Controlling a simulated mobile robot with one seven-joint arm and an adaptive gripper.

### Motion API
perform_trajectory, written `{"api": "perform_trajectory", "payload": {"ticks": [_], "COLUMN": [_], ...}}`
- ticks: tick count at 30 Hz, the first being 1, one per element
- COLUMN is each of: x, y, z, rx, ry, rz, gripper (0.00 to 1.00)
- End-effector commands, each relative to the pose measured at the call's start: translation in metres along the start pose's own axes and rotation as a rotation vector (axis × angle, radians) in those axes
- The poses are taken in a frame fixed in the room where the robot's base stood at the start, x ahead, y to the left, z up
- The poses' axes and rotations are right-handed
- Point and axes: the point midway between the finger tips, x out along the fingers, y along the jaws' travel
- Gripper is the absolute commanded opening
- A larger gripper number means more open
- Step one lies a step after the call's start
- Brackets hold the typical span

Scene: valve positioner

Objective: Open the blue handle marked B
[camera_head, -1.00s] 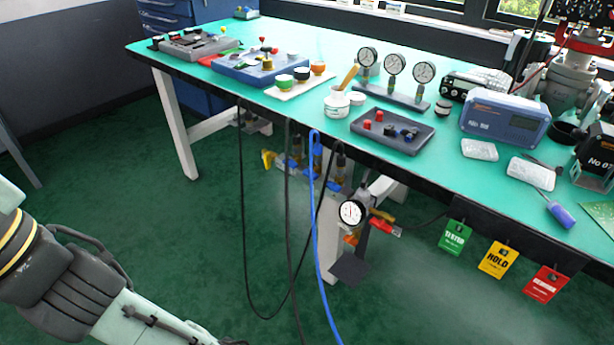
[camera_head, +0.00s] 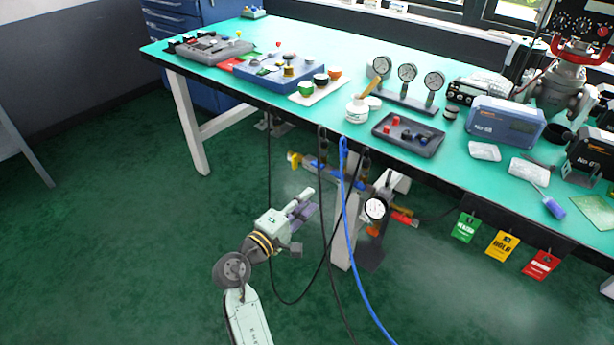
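Valves and fittings sit on a pipe assembly under the bench's front edge. A small blue handle (camera_head: 319,163) shows there, just right of a yellow handle (camera_head: 294,160). The letter B is too small to read. My gripper (camera_head: 308,200) is below and in front of these handles, apart from the blue one in the picture, with its tip pointing up and right. Its fingers are small and seen at an angle, so I cannot tell if they are open or shut. Nothing is visible in it.
A blue hose (camera_head: 353,220) and black cables (camera_head: 324,240) hang from the bench edge close to my gripper. A round gauge (camera_head: 375,208) and a red handle (camera_head: 403,218) are at right. Green, yellow and red tags hang further right. The floor at left is clear.

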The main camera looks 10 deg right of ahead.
Motion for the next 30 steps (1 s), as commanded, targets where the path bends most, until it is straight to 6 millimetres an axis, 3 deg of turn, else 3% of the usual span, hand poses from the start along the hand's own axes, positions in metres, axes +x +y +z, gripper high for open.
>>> {"api": "perform_trajectory", "payload": {"ticks": [5,18,24,30], "x": [0.018,0.095,0.108,0.109], "y": [0.0,0.001,-0.001,-0.001], "z": [0.006,0.005,0.005,0.005], "rx": [-0.015,-0.011,-0.01,-0.01], "ry": [-0.021,-0.015,-0.013,-0.012], "rz": [0.002,0.002,0.002,0.002], "gripper": [0.28,0.28,0.28,0.28]}}
